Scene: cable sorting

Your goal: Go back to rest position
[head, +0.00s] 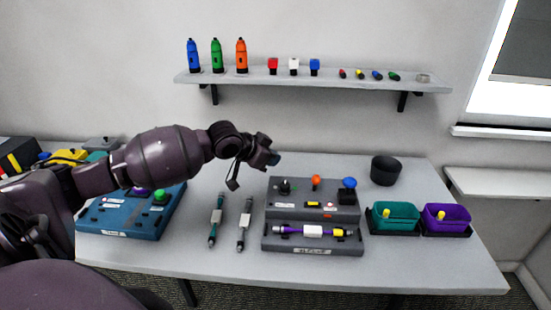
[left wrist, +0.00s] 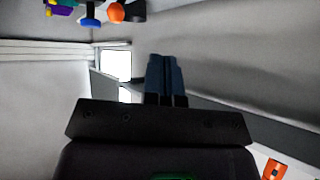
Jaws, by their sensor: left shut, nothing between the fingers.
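My left arm comes in from the left in the head view and reaches over the table. My left gripper (head: 268,157) hangs in the air above the table, up and to the left of the grey device box. In the left wrist view its two dark blue fingers (left wrist: 165,80) are side by side and shut, with nothing between them. My right gripper is in neither view.
The table (head: 400,270) bears a blue box (head: 120,222), two cables (head: 216,222), a grey device box (head: 300,190), a black bowl (head: 386,170), a teal bin (head: 392,216) and a purple bin (head: 447,217). A shelf (head: 330,84) with bottles is on the wall.

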